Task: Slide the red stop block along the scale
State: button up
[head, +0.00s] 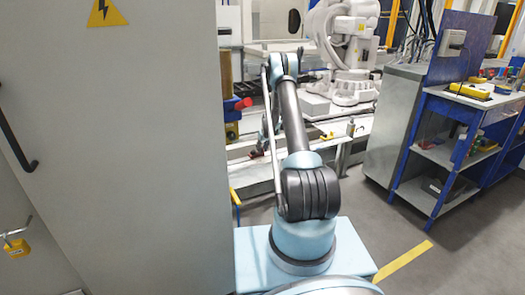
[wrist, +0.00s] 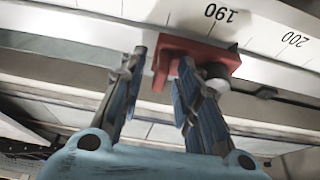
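The red stop block (wrist: 205,52) sits on the edge of the white scale (wrist: 265,28) in the wrist view, just below the 190 mark. The 200 mark is to its right. A round grey knob (wrist: 216,78) shows at the block's lower right. My gripper (wrist: 161,60) is open, its two blue-grey fingers apart. The block's downward left part is between the fingertips, with a gap to the left finger. The right fingertip is close to the block; I cannot tell whether it touches. In the head view my arm reaches to the rail bench, and the block is not clear there.
A tall grey cabinet (head: 120,150) fills the left of the head view. A blue-framed workbench (head: 470,105) with yellow tools stands at the right. A white robot arm (head: 350,50) stands behind the bench. Grey floor (head: 400,225) is open at front right.

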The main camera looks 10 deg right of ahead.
grip_shut()
jog(key=shift+d, duration=0.1)
jog(key=w+d, duration=0.1)
jog(key=d, duration=0.3)
jog(key=w+d, duration=0.1)
jog(key=d, duration=0.3)
jog(key=w+d, duration=0.2)
jog(key=d, duration=0.2)
jog(key=shift+w+d, duration=0.1)
jog(key=shift+d, duration=0.1)
grip_release()
jog(key=v, duration=1.2)
